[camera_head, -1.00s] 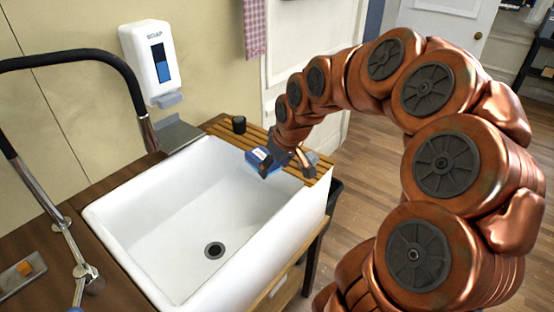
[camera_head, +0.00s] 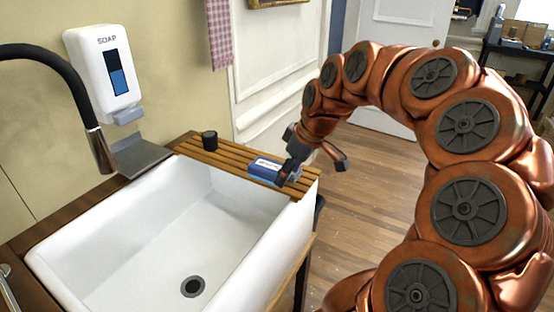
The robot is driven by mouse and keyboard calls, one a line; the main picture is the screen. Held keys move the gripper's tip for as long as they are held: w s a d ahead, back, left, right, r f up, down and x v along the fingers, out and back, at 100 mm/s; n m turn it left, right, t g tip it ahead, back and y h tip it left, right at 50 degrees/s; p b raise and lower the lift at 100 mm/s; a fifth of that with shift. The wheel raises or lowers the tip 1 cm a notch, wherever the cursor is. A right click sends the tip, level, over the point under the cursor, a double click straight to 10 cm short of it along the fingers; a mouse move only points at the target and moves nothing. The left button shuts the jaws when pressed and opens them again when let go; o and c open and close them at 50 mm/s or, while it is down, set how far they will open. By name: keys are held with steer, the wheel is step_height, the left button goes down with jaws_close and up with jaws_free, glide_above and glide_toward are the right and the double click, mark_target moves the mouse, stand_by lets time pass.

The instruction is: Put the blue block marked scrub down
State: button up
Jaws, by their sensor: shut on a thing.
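The blue block (camera_head: 262,168) with a white label is at the right part of the slatted wooden rack, by the sink's far rim. The label's text is too small to read. My gripper (camera_head: 284,173) is at the block's right end, shut on it. One dark finger shows beside the block, and part of the gripper is hidden. The block looks level and very close to the slats; I cannot tell whether it touches them. The wooden rack (camera_head: 222,157) lies across the back end of the white sink (camera_head: 150,235).
A soap dispenser (camera_head: 103,66) hangs on the wall above a grey ledge (camera_head: 138,157). A black faucet (camera_head: 62,70) arches at the left. The sink basin is empty.

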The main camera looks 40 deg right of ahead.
steer(key=w+d+p, duration=0.1)
steer(key=w, duration=0.2)
steer(key=w+d+p, duration=0.1)
steer(key=w+d, duration=0.1)
steer(key=w, duration=0.1)
steer(key=w+d+f, duration=0.1)
steer(key=w+d, duration=0.1)
steer(key=w, duration=0.1)
steer(key=shift+w+d+p, duration=0.15)
steer(key=shift+w+p, duration=0.2)
steer(key=shift+p, duration=0.05)
steer(key=shift+w+f, duration=0.1)
steer(key=shift+f+p, duration=0.65)
steer(key=shift+f, duration=0.85)
steer(key=shift+d+f, duration=0.1)
steer(key=shift+f, duration=0.05)
steer(key=shift+f, duration=0.2)
steer(key=o, duration=1.2)
steer(key=shift+r, duration=0.15)
